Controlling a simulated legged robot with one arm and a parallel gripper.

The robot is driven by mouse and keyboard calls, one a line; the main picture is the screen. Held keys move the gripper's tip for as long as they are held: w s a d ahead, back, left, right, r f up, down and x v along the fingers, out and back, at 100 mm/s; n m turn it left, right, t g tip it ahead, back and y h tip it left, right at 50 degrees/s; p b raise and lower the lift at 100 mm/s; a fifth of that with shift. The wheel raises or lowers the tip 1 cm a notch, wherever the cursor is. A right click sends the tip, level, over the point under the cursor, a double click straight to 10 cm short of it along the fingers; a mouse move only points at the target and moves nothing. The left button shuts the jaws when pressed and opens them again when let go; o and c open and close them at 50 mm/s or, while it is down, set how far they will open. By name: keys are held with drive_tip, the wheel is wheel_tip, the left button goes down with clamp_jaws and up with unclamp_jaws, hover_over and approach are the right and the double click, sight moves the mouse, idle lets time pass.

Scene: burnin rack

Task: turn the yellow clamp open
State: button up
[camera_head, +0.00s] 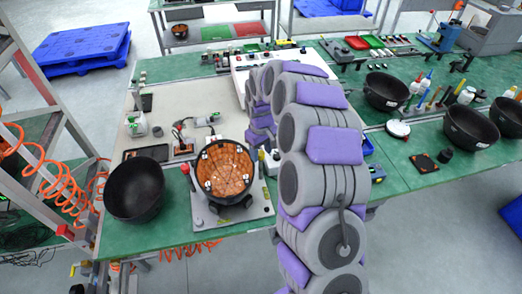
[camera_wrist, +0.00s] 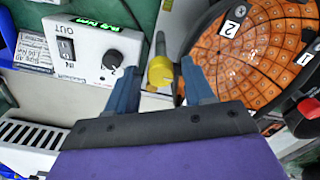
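The yellow clamp (camera_wrist: 160,70) shows in the wrist view as a yellow rounded end with a grey stem above it, beside the round orange-tiled dish (camera_wrist: 255,50). My gripper (camera_wrist: 160,82) is open, with one blue-grey finger on each side of the yellow clamp. Small gaps seem to show between the clamp and the fingers; I cannot tell if either touches. In the head view the dish (camera_head: 226,172) sits in a black ring on a grey plate (camera_head: 207,218). My arm hides the clamp and gripper there.
A white box with a switch, dial and green display (camera_wrist: 95,50) stands close left of my gripper. A red-knobbed lever (camera_head: 185,168) stands left of the dish. A black bowl (camera_head: 135,188) is at the left table edge. More black bowls (camera_head: 385,91) stand at right.

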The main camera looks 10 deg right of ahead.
drive_tip(key=c, duration=0.9)
drive_tip(key=shift+m, duration=0.3)
drive_tip(key=m+p, duration=0.2)
drive_tip(key=m, duration=0.1)
drive_tip(key=shift+r+p, duration=0.15)
drive_tip(key=shift+p, duration=0.15)
drive_tip(key=m+p, duration=0.2)
drive_tip(key=m, duration=0.3)
drive_tip(key=shift+m+p, duration=0.3)
drive_tip(key=shift+m, duration=0.1)
drive_tip(key=m+p, duration=0.1)
drive_tip(key=m, duration=0.3)
drive_tip(key=shift+m+p, duration=0.3)
drive_tip(key=shift+p, duration=0.05)
drive_tip(key=shift+w+a+m+p, duration=0.1)
drive_tip(key=shift+m+p, duration=0.5)
drive_tip(key=shift+m, duration=1.6)
